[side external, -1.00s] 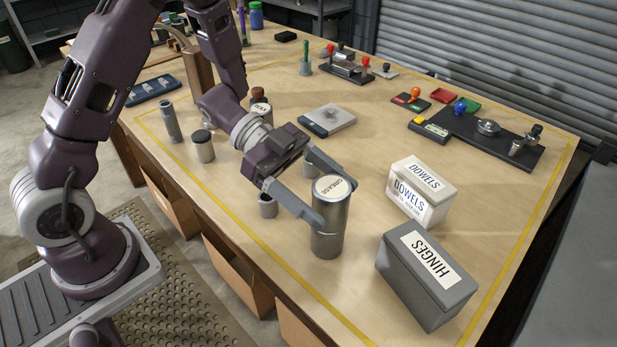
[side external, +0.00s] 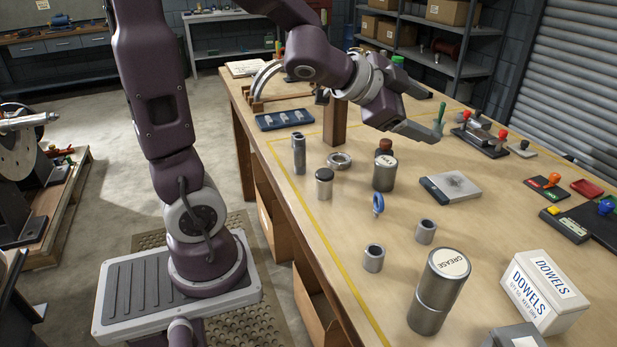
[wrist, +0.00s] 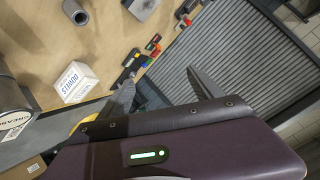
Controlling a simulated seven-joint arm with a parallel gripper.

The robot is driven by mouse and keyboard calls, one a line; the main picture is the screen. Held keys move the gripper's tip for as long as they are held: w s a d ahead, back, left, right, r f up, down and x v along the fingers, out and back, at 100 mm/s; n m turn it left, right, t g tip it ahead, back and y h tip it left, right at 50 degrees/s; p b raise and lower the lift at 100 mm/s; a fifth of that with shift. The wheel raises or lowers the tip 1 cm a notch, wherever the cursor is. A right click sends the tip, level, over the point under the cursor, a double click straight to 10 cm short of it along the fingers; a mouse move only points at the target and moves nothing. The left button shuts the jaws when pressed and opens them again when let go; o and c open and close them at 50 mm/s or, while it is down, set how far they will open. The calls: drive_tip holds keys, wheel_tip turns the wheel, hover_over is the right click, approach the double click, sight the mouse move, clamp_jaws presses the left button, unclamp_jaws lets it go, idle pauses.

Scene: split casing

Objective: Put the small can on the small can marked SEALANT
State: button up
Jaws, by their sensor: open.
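A tall metal cylinder (side external: 437,298) stands upright at the near edge of the table, its white top label reading GREASE. A seam rings its middle, so it looks like one can on another; no SEALANT label is readable. It shows partly at the left of the wrist view (wrist: 10,98). A smaller can with a dark lid (side external: 324,185) stands further back. A metal can with a pale labelled top (side external: 384,175) stands to its right; its label is too small to read. My gripper (side external: 432,116) is open and empty, raised above the table's far part, clear of all cans.
The white DOWELS box (side external: 540,295) stands right of the GREASE cylinder, with a grey box (side external: 515,337) in front. Grey sleeves (side external: 374,258), a blue ringed part (side external: 378,204), a ring (side external: 339,160) and a grey plate block (side external: 450,187) lie around the middle.

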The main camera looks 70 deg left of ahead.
drive_tip(key=s+d+f+n+g, duration=0.1)
drive_tip(key=s+d+n+g, duration=0.2)
drive_tip(key=s, duration=0.9)
drive_tip(key=s+d+f+n+g, duration=0.2)
drive_tip(key=s+d+n+g, duration=0.1)
drive_tip(key=s, duration=0.9)
drive_tip(key=shift+s+d+f+n+g, duration=0.15)
drive_tip(key=shift+s+d+n+g, duration=0.1)
drive_tip(key=shift+s+n+g, duration=0.25)
